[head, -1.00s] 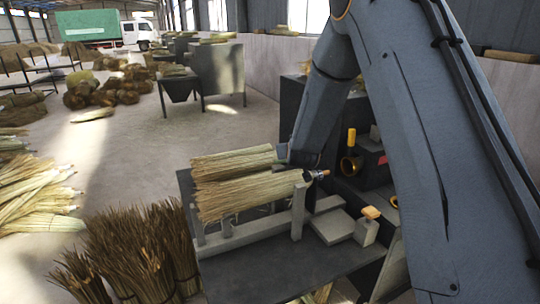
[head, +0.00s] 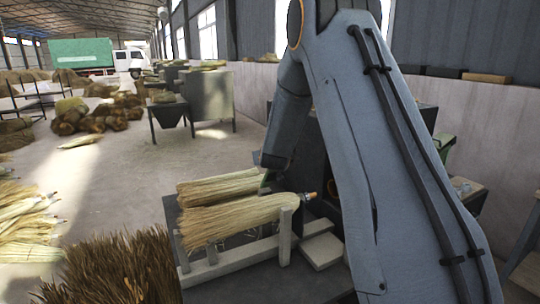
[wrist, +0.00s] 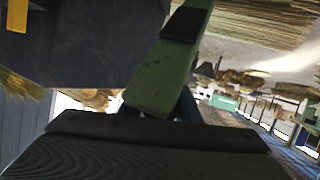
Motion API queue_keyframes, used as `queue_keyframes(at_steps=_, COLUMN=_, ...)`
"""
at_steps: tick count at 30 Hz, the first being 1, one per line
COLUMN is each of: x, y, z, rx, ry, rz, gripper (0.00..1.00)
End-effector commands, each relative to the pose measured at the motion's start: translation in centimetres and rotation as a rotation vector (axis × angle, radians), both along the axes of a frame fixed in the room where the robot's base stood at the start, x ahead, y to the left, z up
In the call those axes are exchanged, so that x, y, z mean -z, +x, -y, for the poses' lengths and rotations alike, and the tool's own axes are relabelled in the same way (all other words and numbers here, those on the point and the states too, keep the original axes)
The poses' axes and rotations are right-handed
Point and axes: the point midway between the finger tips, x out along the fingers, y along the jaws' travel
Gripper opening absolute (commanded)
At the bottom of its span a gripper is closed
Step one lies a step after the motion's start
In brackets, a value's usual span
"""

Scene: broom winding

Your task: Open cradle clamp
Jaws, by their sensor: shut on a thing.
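The cradle (head: 230,262) is a pale grey rail with upright posts on a dark bench. Two straw broom heads (head: 235,218) lie over it side by side, the nearer one with an orange-tipped handle end. In the wrist view a green bar (wrist: 155,85) with a dark pad runs down to the dark edge of my gripper (wrist: 155,130). My gripper is shut on this bar, which seems to be the cradle clamp, though I cannot tell its full shape. In the head view my forearm comes down behind the broom heads, and its fingers are hidden.
Dark bristle bundles (head: 110,270) stand in front of the bench at left. Pale straw bundles (head: 30,220) lie on the floor at far left. A metal bin (head: 205,100) stands behind. My arm covers much of the right side. The floor between is open.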

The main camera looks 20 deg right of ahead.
Motion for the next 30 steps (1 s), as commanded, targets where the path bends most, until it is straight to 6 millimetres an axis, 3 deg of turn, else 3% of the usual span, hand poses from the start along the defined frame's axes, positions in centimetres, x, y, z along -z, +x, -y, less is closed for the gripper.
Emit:
queue_keyframes(at_steps=1, x=1.47, y=-0.37, z=-0.78, rx=-0.012, ry=0.005, rz=-0.028, gripper=0.00)
queue_keyframes(at_steps=27, x=1.48, y=-0.35, z=-0.96, rx=-0.014, ry=0.005, rz=-0.027, gripper=0.00)
queue_keyframes(at_steps=28, x=1.48, y=-0.35, z=-0.96, rx=-0.014, ry=0.005, rz=-0.027, gripper=0.31)
queue_keyframes(at_steps=30, x=1.50, y=-0.36, z=-0.94, rx=-0.014, ry=0.005, rz=-0.028, gripper=0.43)
